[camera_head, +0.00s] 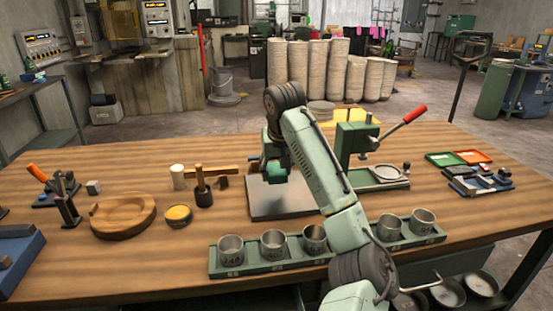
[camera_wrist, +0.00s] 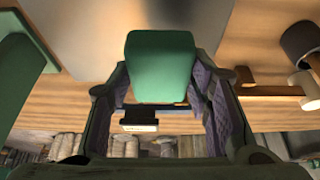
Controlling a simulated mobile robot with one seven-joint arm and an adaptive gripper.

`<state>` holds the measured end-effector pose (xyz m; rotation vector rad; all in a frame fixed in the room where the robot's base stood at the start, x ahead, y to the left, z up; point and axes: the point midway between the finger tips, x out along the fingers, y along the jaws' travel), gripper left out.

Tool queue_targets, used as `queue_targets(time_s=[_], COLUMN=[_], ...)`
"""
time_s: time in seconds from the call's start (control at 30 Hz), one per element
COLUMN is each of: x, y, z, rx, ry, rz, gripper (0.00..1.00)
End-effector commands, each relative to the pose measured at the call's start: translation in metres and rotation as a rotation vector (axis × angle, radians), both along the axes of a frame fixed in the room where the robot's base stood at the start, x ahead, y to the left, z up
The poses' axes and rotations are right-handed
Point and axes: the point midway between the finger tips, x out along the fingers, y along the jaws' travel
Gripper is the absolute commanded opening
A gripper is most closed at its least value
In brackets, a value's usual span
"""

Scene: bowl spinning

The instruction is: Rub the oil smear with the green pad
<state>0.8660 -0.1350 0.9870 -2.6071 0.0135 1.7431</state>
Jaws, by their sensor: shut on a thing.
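My gripper (camera_head: 270,170) is over the back left part of a grey metal plate (camera_head: 262,205) on the wooden bench. In the wrist view my gripper (camera_wrist: 162,78) is shut on a green pad (camera_wrist: 160,52), with one finger on each side of it. The plate also shows in the wrist view (camera_wrist: 95,28), past the pad. I cannot tell whether the pad touches the plate. No oil smear can be made out; my arm and the pad cover part of the plate.
A green lever press (camera_head: 357,143) with a red handle stands right of the plate. A green rack (camera_head: 262,264) of metal cups runs along the front. Small trays (camera_head: 473,157) lie at right.

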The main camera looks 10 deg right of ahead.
Motion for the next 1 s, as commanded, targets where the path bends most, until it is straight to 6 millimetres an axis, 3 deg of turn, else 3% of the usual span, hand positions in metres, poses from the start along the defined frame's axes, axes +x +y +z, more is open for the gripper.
queue_targets(time_s=[0.33,1.0], x=[-0.001,-0.001], y=[0.001,0.000], z=[0.027,0.028], rx=[0.000,0.000], ry=[0.000,0.000], rz=[0.000,-0.001], gripper=[0.19,0.19])
